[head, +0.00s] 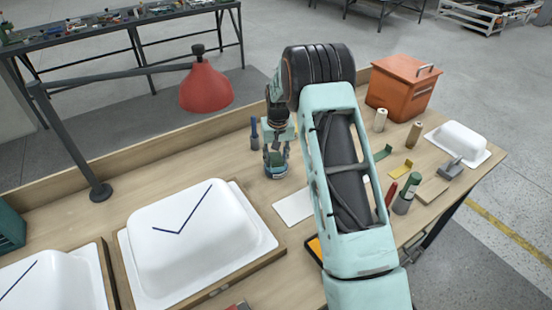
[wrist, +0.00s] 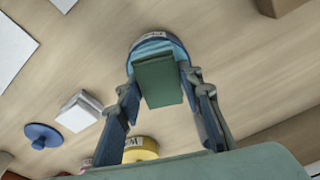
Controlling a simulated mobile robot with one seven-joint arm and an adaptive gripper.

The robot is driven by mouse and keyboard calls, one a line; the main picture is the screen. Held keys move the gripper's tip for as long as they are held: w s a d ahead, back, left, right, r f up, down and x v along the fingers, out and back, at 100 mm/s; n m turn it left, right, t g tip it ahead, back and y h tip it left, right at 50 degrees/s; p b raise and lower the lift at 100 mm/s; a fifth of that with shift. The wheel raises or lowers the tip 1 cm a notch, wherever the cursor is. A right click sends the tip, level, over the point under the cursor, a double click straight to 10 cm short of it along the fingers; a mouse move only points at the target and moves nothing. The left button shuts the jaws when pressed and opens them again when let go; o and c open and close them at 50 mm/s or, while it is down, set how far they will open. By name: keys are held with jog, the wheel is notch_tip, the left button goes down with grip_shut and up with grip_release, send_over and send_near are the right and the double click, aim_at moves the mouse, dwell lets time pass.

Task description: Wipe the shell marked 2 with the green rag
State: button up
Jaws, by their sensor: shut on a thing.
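My gripper (head: 277,158) is shut on a green folded piece, which looks like the green rag (wrist: 159,80). It is held over or at a blue round roll (head: 276,173) on the bench; I cannot tell whether they touch. A large white shell (head: 165,215) with a dark blue angled line on top sits on a wooden base, left of and nearer than my gripper. A second white shell (head: 60,275) with a dark line is at the lower left, partly cut off. I cannot read a number 2 on either shell.
A red lamp (head: 206,88) on a grey arm hangs over the bench behind the large shell. An orange box (head: 402,85), a small white tub (head: 458,139) and several bottles and tools stand at right. The wrist view shows a yellow roll (wrist: 141,149) and a blue disc (wrist: 43,135).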

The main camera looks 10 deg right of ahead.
aim_at(276, 158)
jog(key=shift+r+p, duration=1.55)
jog(key=shift+r, duration=1.95)
